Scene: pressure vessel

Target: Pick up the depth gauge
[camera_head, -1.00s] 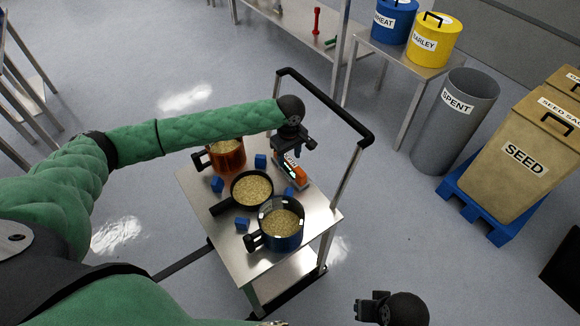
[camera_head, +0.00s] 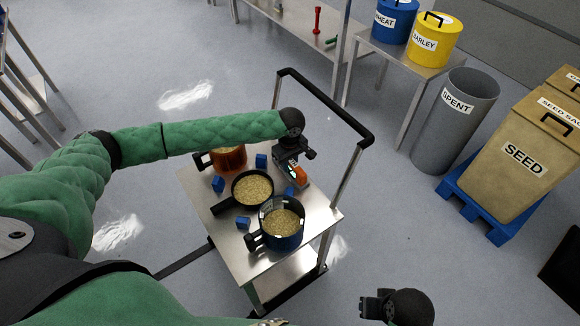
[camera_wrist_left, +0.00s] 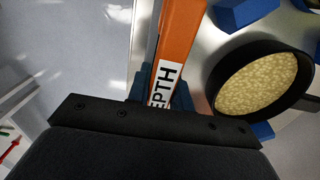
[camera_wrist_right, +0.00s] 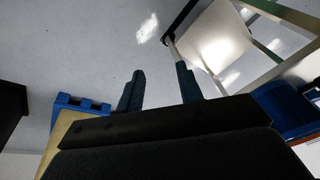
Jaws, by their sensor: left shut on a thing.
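The depth gauge (camera_head: 297,174) is an orange block on the cart top, near its right side by the handle. In the left wrist view the orange depth gauge (camera_wrist_left: 184,40) carries a white label reading "EPTH", its first letter hidden. My left gripper (camera_head: 292,163) is over it from above, and its fingers (camera_wrist_left: 160,92) are on both sides of the gauge, shut on it. The gauge's lower side is hidden, so I cannot tell whether it touches the cart. My right gripper (camera_head: 372,306) is off the cart at the lower right; its fingers (camera_wrist_right: 160,90) are apart and empty.
The cart (camera_head: 322,207) holds a copper pot (camera_head: 228,160), a black pan (camera_head: 252,188), a blue pot (camera_head: 282,222) and several blue blocks. Its black handle (camera_head: 325,98) rises beside my left gripper. A grey SPENT bin (camera_head: 455,120) and SEED box (camera_head: 515,155) stand right.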

